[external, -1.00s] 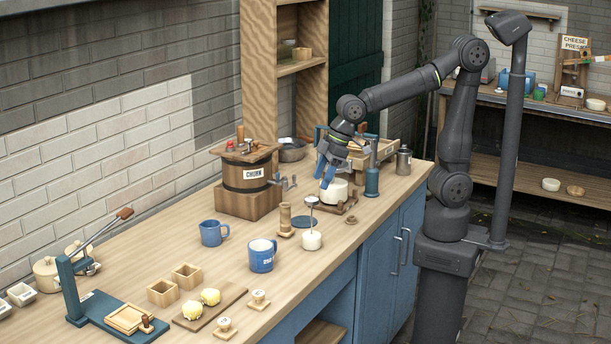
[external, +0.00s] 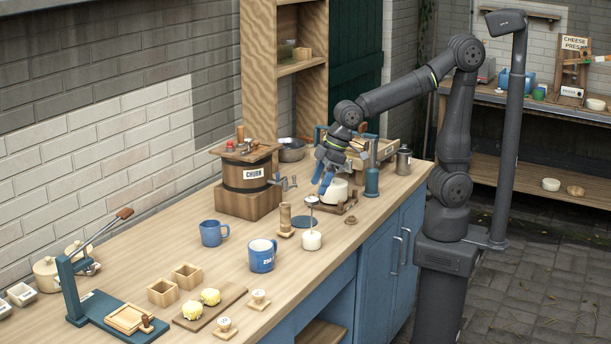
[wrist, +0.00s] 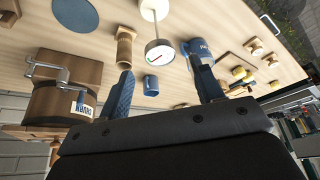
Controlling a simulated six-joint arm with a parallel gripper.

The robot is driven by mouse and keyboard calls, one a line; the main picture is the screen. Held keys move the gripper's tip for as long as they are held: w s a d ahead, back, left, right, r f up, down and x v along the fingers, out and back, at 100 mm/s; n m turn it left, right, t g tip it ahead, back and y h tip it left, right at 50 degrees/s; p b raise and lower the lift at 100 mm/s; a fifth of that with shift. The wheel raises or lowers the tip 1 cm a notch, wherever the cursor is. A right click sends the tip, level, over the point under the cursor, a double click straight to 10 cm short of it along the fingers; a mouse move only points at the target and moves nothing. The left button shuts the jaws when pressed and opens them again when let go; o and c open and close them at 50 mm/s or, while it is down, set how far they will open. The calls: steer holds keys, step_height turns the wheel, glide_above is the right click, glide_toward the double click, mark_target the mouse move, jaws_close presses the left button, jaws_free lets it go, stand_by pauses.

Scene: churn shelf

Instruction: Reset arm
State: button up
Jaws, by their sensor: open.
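My gripper (external: 323,180) is open with blue fingers, hanging over the back right part of the bench beside a white pot (external: 336,191). I cannot tell whether the fingers touch the pot. In the wrist view my gripper (wrist: 165,88) has its two fingers spread, with nothing held between them. My arm reaches in from the right, bent at the elbow.
The wooden churn (external: 247,187) with its crank stands left of my gripper. A dark green cylinder (external: 371,182) and a grey can (external: 403,160) stand to the right.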

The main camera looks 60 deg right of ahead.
mark_target(311, 199)
steer(key=x, duration=0.8)
steer(key=shift+s, duration=0.1)
steer(key=shift+r, duration=0.85)
steer(key=shift+f, duration=0.1)
